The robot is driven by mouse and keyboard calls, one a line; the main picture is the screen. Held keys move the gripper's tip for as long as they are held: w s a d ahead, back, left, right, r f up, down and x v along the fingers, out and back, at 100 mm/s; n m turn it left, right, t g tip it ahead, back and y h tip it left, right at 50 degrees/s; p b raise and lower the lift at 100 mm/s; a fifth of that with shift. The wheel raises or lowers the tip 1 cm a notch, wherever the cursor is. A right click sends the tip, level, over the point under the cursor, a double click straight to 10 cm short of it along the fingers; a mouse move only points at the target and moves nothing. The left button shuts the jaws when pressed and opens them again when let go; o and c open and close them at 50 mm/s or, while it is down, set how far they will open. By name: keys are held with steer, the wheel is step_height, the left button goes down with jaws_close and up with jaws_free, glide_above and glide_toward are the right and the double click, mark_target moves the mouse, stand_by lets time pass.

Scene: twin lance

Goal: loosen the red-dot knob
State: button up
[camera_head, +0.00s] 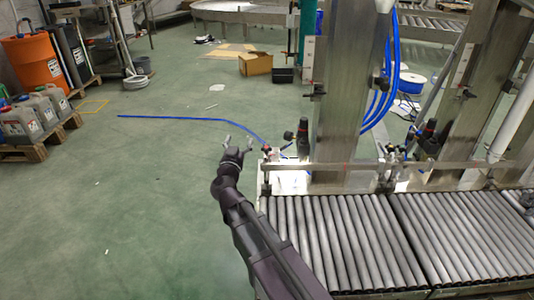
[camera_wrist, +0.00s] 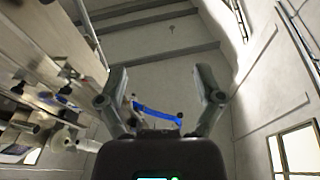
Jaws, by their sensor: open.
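My gripper (camera_head: 238,143) is raised at the end of my dark arm, with its two fingers spread and nothing between them. In the wrist view the open fingers (camera_wrist: 162,82) point up the picture. A small knob with a red spot (camera_head: 266,149) is at the left end of the machine's rail, just right of my gripper and apart from it in the picture. A dark knob (camera_head: 288,135) is a little further right. In the wrist view several dark knobs show at the left, but I cannot tell which has the red dot.
A roller conveyor (camera_head: 345,240) fills the lower right, below the metal rail (camera_head: 345,165) and steel column (camera_head: 345,80). A blue hose (camera_head: 180,118) runs behind my gripper. The green floor to the left is mostly clear. Jerrycans on a pallet (camera_head: 40,148) are far left.

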mark_target(263, 151)
steer(key=s+f+m+g+h+b, duration=0.2)
steer(key=s+f+m+g+h, duration=0.2)
steer(key=f+h, duration=0.3)
steer(key=shift+s+d+m+g+b, duration=0.15)
steer(key=shift+s+m+g+b, duration=0.2)
steer(key=shift+s+g, duration=0.35)
steer(key=shift+w, duration=0.25)
steer(key=shift+x, duration=6.85)
steer(key=shift+s+d, duration=0.15)
steer(key=shift+d, duration=0.05)
steer(key=c, duration=1.2)
